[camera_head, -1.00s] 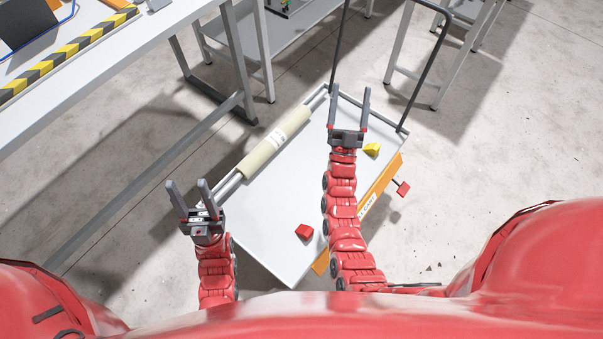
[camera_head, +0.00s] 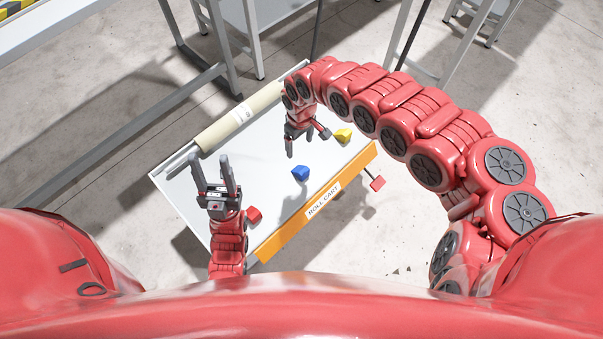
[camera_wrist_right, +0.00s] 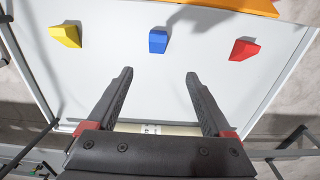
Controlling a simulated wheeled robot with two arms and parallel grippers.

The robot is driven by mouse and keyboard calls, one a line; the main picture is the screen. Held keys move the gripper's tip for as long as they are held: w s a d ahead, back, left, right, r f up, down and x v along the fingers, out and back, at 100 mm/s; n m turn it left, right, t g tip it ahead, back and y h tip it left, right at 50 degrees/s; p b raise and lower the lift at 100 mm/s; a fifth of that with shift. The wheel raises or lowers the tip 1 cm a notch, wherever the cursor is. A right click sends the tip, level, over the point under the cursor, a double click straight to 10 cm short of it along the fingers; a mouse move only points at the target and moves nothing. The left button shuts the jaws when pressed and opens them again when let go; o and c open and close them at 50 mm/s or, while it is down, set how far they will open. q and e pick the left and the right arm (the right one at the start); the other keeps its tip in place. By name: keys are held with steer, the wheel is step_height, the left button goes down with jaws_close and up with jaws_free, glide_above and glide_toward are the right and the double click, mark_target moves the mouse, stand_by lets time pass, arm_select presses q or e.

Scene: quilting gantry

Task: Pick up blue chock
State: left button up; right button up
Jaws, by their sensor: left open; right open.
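The blue chock (camera_head: 300,173) lies on the white top of the roll cart (camera_head: 262,192), between the yellow chock (camera_head: 343,135) and the red chock (camera_head: 254,215). My right gripper (camera_head: 307,143) is open and empty, pointing down over the cart just beyond the blue chock. In the right wrist view the blue chock (camera_wrist_right: 158,41) sits ahead of the open fingers (camera_wrist_right: 158,76), centred between them and apart from them. My left gripper (camera_head: 210,160) is open and empty above the cart's left part.
A cream fabric roll (camera_head: 238,117) on a bar lies along the cart's far-left edge. An orange front panel (camera_head: 323,198) reads ROLL CART, with a red piece (camera_head: 377,183) sticking out beside it. Work tables stand beyond the cart.

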steer(key=f+b, duration=0.1)
steer(key=f, duration=0.3)
steer(key=f+b, duration=0.1)
steer(key=f, duration=0.7)
steer(key=shift+s+d+b, duration=0.3)
steer(key=shift+d+b, duration=0.05)
steer(key=shift+b, duration=0.05)
steer(key=shift+w+d+f+b, duration=0.15)
steer(key=shift+f+b, duration=0.45)
steer(key=shift+f, duration=0.8)
steer(key=shift+w+a+f+b, duration=0.1)
steer(key=shift+f+b, duration=0.5)
steer(key=shift+f, duration=0.75)
steer(key=shift+d+r, duration=0.1)
jaws_close()
steer(key=shift+r, duration=0.1)
